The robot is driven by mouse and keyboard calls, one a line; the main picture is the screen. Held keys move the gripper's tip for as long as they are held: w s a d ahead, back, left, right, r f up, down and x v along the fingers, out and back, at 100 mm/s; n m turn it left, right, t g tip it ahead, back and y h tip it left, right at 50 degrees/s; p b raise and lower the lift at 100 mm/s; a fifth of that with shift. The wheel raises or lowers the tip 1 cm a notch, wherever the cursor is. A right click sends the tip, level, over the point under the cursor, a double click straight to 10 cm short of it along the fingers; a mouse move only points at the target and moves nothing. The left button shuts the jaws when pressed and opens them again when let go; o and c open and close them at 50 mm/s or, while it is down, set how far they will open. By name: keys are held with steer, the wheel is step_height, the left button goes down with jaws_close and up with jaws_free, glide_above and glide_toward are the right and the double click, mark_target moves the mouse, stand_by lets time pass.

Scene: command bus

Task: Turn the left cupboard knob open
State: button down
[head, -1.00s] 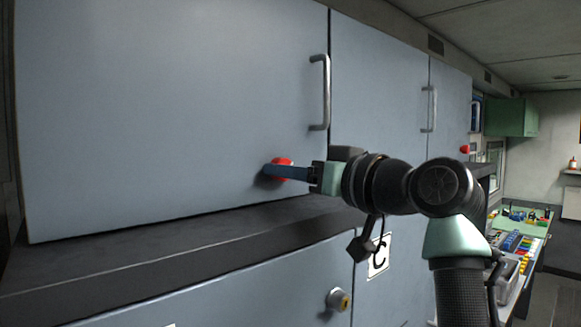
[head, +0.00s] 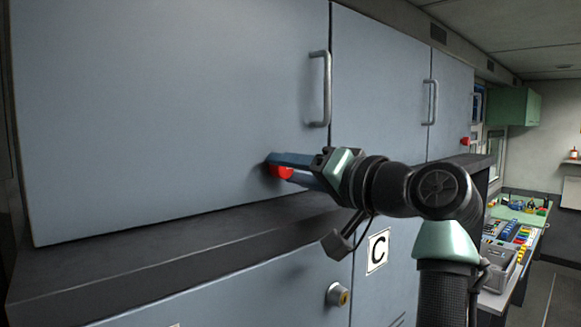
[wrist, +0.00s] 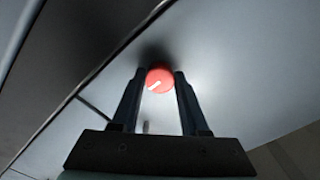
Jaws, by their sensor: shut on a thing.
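The red left cupboard knob (head: 281,171) sits low on the grey-blue left cupboard door (head: 170,110), below and left of its metal handle (head: 320,88). My gripper (head: 280,167) is shut on the knob, one dark blue finger above it and one below. In the wrist view the knob (wrist: 160,80) lies between the two fingertips (wrist: 159,75), and a white mark on its face slants up to the right. The cupboard door looks closed.
A dark ledge (head: 170,250) runs just under the door. A second door with a handle (head: 429,102) and another red knob (head: 465,141) are to the right. A lower cupboard has a round lock (head: 338,294). A worktop with coloured items (head: 512,240) stands at the right.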

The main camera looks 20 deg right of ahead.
steer(key=shift+r, duration=0.1)
stand_by(0.3)
steer(key=shift+c, duration=2)
jaws_free()
steer(key=b+v, duration=0.6)
steer(key=v, duration=0.7)
